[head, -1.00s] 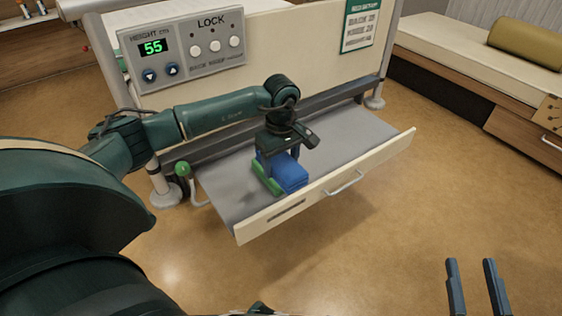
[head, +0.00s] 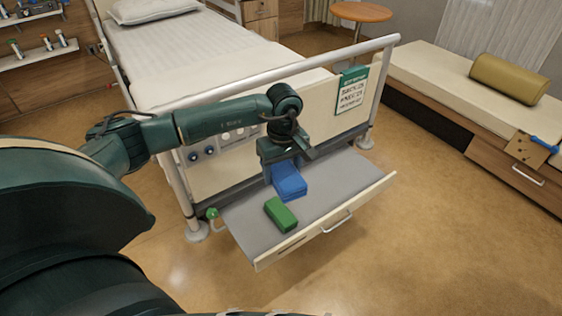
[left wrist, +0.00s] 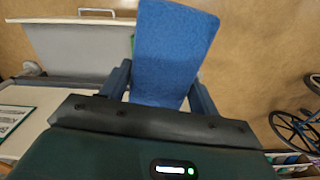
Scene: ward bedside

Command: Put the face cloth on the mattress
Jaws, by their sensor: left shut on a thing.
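The blue folded face cloth (head: 290,181) is between the fingers of my left gripper (head: 284,170), over the pull-out drawer (head: 330,198) at the foot of the bed. The gripper points down and is shut on the cloth, which hides part of the fingers. In the left wrist view the cloth (left wrist: 170,50) stretches out beyond the fingers. The pale, striped mattress (head: 205,62) lies on the bed behind the footboard. My right gripper is not in view.
A green block (head: 281,214) lies in the drawer, left of and nearer than the cloth. The footboard rail (head: 300,66) stands between drawer and mattress. A pillow (head: 155,10) lies at the far end. The mattress's middle is clear.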

